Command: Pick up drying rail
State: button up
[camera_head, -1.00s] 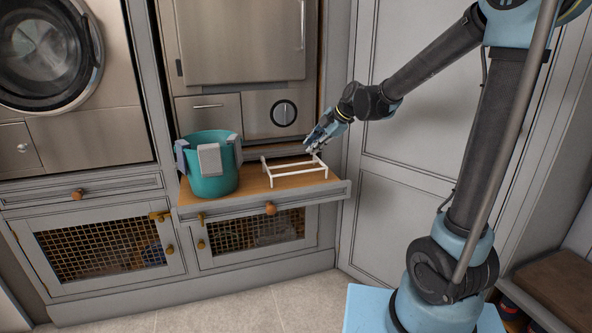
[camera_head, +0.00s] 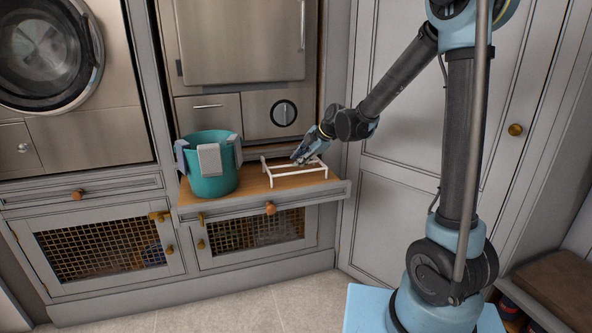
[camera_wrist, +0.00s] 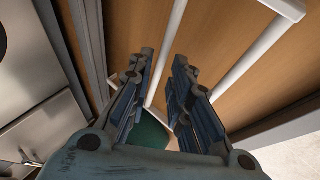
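The drying rail (camera_head: 297,174) is a low white frame on the wooden pull-out shelf, right of the teal bucket. My gripper (camera_head: 299,158) is over the rail's far right part in the head view. In the wrist view my gripper (camera_wrist: 162,78) is open, its two fingers apart. A white bar of the rail (camera_wrist: 170,45) runs up between the fingertips in that picture, and another bar (camera_wrist: 245,50) lies to the right. I cannot tell from these views how high the fingertips are above the bar.
The teal bucket (camera_head: 213,176), with grey pieces over its rim, stands on the shelf (camera_head: 262,184) left of the rail. The stainless appliance (camera_head: 242,45) rises behind. A tall grey cupboard door (camera_head: 385,190) bounds the right side. The floor (camera_head: 290,303) in front is clear.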

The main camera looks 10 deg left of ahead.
jog(key=shift+x, duration=2.3)
jog(key=shift+f, duration=0.1)
grip_shut()
